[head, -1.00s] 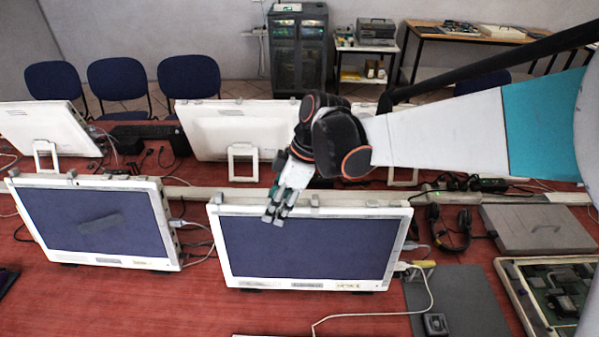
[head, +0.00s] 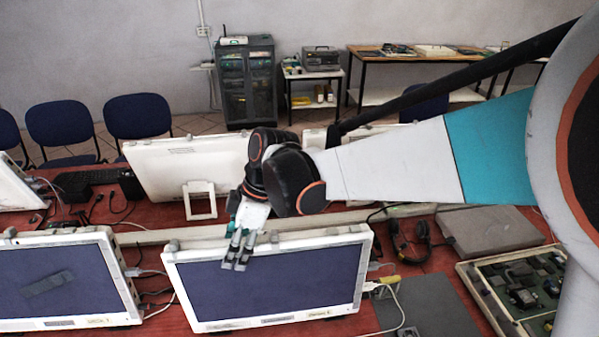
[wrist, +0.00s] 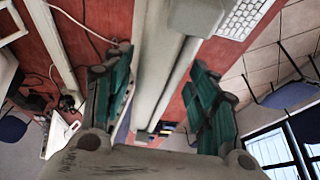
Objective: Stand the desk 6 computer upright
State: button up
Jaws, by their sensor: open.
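Several white computers with dark blue screens stand on the red desks. I cannot tell which one is the desk 6 computer. The middle front computer (head: 270,285) stands upright, leaning slightly back. My gripper (head: 238,262) is at its top edge, left of the middle, with the fingertips in front of the upper screen. In the wrist view my gripper (wrist: 158,68) is open, its teal fingers on either side of a long pale casing (wrist: 157,60). I cannot tell whether they touch it.
Another computer (head: 60,285) stands at the left. A back-row computer (head: 165,175) faces away. Headphones (head: 410,240), a grey flat box (head: 490,230) and an open circuit case (head: 520,290) lie at the right. Cables run between the computers. A keyboard (wrist: 244,15) shows in the wrist view.

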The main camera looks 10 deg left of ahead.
aim_at(292, 232)
jog(key=v, duration=0.2)
jog(key=shift+s+d+r, duration=0.1)
jog(key=shift+d+r, duration=0.05)
jog(key=shift+r, duration=0.15)
jog(key=w+d, duration=0.1)
jog(key=d, duration=0.2)
jog(key=w+d, duration=0.2)
jog(key=d, duration=0.2)
jog(key=w+d, duration=0.2)
jog(key=d, duration=0.2)
jog(key=p+v, duration=1)
jog(key=v, duration=0.5)
jog(key=shift+w+r, duration=0.2)
jog(key=shift+r, duration=0.15)
dwell(0.5)
jog(key=shift+d, duration=0.15)
dwell(0.4)
